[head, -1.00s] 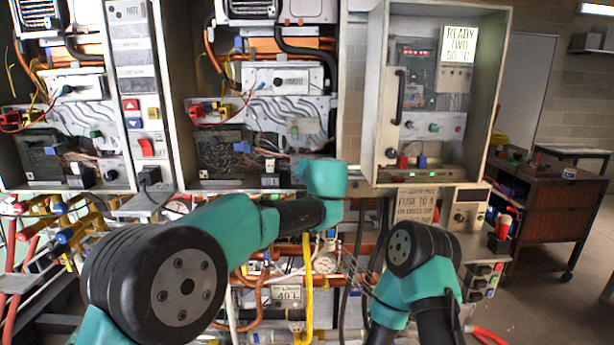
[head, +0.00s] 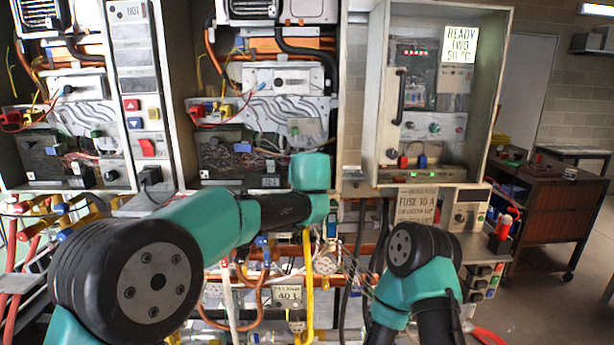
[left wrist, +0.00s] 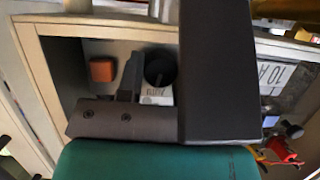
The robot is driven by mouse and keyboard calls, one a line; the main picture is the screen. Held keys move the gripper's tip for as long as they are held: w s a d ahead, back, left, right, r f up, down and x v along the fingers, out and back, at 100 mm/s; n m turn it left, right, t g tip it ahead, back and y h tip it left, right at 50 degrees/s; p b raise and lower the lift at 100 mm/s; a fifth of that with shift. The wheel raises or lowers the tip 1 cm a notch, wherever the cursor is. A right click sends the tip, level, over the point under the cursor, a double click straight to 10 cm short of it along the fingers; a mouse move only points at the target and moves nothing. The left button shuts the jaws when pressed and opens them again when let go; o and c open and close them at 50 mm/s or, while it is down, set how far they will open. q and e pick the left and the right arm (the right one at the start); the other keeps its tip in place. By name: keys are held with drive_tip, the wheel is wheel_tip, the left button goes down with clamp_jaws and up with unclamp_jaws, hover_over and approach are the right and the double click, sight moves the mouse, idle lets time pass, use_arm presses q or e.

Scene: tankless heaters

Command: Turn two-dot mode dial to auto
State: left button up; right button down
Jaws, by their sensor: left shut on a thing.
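In the left wrist view a round black dial (left wrist: 160,64) sits in a pale-framed recess, above a small white label (left wrist: 157,95) with lettering too blurred to read surely. My left gripper (left wrist: 152,80) is at the dial, with a narrow grey finger on its left and a large dark part on its right. It is shut on the dial. The dial's dots and pointer are not visible. In the head view my left wrist (head: 311,172) is in front of the middle cabinet's lower right and hides the gripper and dial. My right arm shows at lower right, but its gripper is out of frame.
An orange square button (left wrist: 101,69) lies left of the dial. A white "10 A" label (left wrist: 275,75) and a red connector (left wrist: 283,149) are at right. In the head view a grey cabinet (head: 375,100) stands right of the wrist, with pipes and a yellow hose (head: 307,275) below.

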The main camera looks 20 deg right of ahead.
use_arm(q)
drive_tip(key=shift+a+n+h, duration=0.1)
drive_tip(key=shift+n+h, duration=0.5)
drive_tip(key=shift+n, duration=0.2)
drive_tip(key=o, duration=0.6)
drive_tip(key=shift+o, duration=0.2)
drive_tip(key=v, duration=1.7)
drive_tip(key=shift+r, duration=0.3)
drive_tip(key=shift+s+a+f, duration=0.1)
